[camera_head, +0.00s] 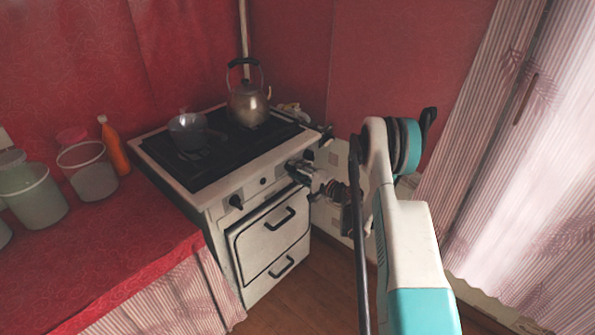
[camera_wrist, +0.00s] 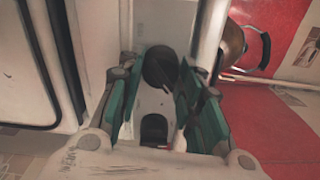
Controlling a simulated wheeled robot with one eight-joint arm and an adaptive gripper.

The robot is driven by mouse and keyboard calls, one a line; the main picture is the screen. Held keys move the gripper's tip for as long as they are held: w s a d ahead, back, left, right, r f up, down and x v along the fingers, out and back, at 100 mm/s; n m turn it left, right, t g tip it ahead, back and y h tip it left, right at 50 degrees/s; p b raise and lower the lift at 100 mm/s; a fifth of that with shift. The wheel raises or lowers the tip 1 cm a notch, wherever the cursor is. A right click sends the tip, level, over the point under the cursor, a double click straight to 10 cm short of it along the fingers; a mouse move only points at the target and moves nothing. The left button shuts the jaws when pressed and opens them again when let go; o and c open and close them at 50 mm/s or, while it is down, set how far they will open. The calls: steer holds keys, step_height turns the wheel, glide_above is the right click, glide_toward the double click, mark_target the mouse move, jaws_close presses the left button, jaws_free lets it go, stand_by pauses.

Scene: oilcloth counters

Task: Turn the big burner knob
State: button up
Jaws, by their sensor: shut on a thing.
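The white stove (camera_head: 215,213) stands in the corner, with its knobs along the front panel. In the wrist view a round dark knob (camera_wrist: 160,66) on the pale panel lies between the two green-padded fingers of my gripper (camera_wrist: 163,80), which is shut on it. In the head view my gripper (camera_head: 298,171) is at the right end of the stove's front panel and hides the knob there. Another dark knob (camera_head: 236,202) shows at the panel's left end, clear of my gripper. I cannot read any turn mark on the held knob.
A kettle (camera_head: 248,106) and a small pan (camera_head: 188,131) stand on the stove top. A drawer handle (camera_head: 280,219) sticks out below the panel. An orange bottle (camera_head: 114,146) and tubs (camera_head: 90,178) stand on the red counter (camera_head: 110,235). A striped curtain (camera_head: 480,150) hangs at right.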

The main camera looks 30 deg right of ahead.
steer(key=n, duration=1)
steer(key=shift+a, duration=0.1)
steer(key=shift+n, duration=0.4)
steer(key=o, duration=1.1)
steer(key=shift+c, duration=0.2)
steer(key=v, duration=0.7)
steer(key=shift+s, duration=0.25)
